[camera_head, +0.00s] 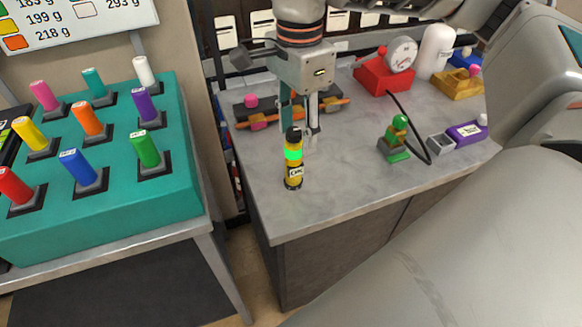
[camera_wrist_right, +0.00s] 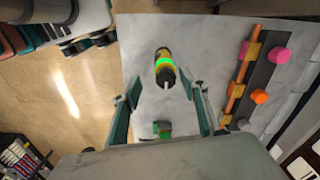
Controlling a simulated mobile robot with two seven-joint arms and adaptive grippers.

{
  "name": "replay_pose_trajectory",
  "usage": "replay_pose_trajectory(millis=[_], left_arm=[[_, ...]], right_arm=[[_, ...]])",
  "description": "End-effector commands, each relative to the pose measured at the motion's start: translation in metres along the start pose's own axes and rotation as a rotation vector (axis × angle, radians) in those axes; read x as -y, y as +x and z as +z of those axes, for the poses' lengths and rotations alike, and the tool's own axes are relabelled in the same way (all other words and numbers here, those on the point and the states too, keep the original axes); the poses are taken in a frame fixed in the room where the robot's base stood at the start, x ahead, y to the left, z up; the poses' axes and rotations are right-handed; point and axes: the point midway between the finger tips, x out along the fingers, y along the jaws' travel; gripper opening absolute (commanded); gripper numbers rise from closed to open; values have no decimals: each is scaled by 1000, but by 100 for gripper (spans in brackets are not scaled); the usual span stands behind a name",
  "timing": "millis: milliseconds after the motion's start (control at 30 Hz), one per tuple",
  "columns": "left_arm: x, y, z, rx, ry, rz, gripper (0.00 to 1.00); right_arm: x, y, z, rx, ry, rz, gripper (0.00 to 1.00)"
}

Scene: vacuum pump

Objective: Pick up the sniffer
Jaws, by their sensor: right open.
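A small yellow and black cylinder with a glowing green band, which I take for the sniffer (camera_head: 293,160), stands upright on the grey workbench (camera_head: 330,205). My right gripper (camera_head: 299,128) points down over the bench, just behind the sniffer in the head view. It is open, with nothing between its fingers. In the wrist view the right gripper (camera_wrist_right: 160,92) has its fingers spread wide and apart from the sniffer. My left gripper is in neither view.
A green part with a black hose (camera_head: 398,140) stands right of the sniffer. A purple box (camera_head: 466,132), a red gauge block (camera_head: 383,76) and a white bottle (camera_head: 436,50) stand farther right and back. An orange bar rack (camera_head: 255,120) lies behind. The bench front is clear.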

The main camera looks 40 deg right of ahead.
Motion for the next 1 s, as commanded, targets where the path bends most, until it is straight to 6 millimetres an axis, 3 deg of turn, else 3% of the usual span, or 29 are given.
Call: replay_pose_trajectory(millis=[367,600,867,1000], left_arm=[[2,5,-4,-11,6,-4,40],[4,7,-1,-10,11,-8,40],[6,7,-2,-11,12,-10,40],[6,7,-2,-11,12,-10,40]], right_arm=[[3,35,0,-1,0,6,44],[7,69,0,0,0,5,44],[8,73,0,0,0,0,44],[8,72,0,0,0,1,12]])
